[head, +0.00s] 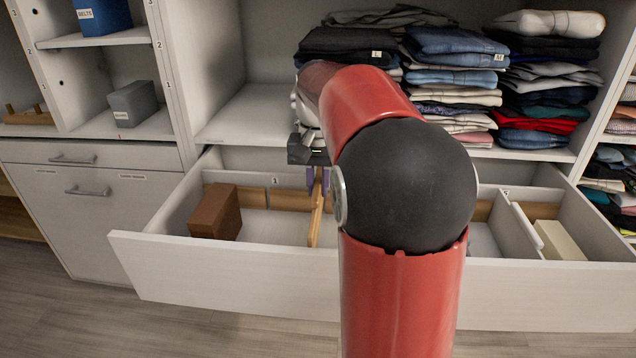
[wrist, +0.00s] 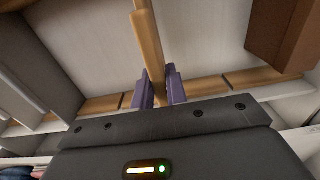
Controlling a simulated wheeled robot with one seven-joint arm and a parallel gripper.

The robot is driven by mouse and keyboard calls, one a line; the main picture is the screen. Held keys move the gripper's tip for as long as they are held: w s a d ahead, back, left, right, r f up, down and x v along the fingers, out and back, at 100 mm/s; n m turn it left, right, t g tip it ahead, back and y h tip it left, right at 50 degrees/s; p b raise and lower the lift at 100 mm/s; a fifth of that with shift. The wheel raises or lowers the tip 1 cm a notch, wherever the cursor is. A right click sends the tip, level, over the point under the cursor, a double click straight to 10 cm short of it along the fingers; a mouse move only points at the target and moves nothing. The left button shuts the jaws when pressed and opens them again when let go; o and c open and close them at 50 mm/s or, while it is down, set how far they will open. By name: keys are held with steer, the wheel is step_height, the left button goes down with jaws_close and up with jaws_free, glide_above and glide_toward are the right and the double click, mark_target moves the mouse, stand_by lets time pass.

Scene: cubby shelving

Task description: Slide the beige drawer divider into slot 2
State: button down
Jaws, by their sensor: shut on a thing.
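The beige divider (head: 316,212) is a thin tan wooden board, running front to back in the left-middle of the open drawer (head: 215,262). It also shows in the wrist view (wrist: 147,40). My gripper (wrist: 161,88) is shut on it, with a purple finger on each side, near the drawer's back. In the head view my gripper (head: 317,178) is partly hidden by my red arm. The tan slotted rail (wrist: 205,86) runs along the back wall, with dark slots on both sides of the divider. A tag (head: 275,181) seems to read 1. I cannot tell whether the divider sits in a slot.
A brown box (head: 215,212) stands in the drawer left of the divider. A white divider (head: 526,232) and a cream block (head: 560,240) are at the right. Folded clothes (head: 450,60) fill the shelf above. Drawer floor between brown box and divider is clear.

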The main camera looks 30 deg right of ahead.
mark_target(318, 212)
steer(key=shift+f+b, duration=2.3)
steer(key=shift+f, duration=1.4)
steer(key=c, duration=1.3)
jaws_free()
steer(key=shift+r, duration=0.1)
step_height(318, 212, up, 8)
steer(key=shift+f+p, duration=0.15)
steer(key=shift+p, duration=0.65)
steer(key=s+a+r+n+t+p, duration=0.3)
steer(key=s+a+p, duration=0.1)
steer(key=s+a, duration=0.55)
steer(key=s+a+f+n+t+p, duration=0.1)
steer(key=s, duration=0.2)
steer(key=s+a+f+n, duration=0.1)
steer(key=s+a, duration=0.1)
steer(key=s, duration=0.2)
steer(key=s+a+f+n+t+p, duration=0.1)
steer(key=s+f, duration=0.1)
steer(key=s, duration=0.1)
steer(key=shift+s+a+n+t+p, duration=0.15)
steer(key=shift+s+n+t+p, duration=0.15)
steer(key=shift+s+n+p, duration=0.1)
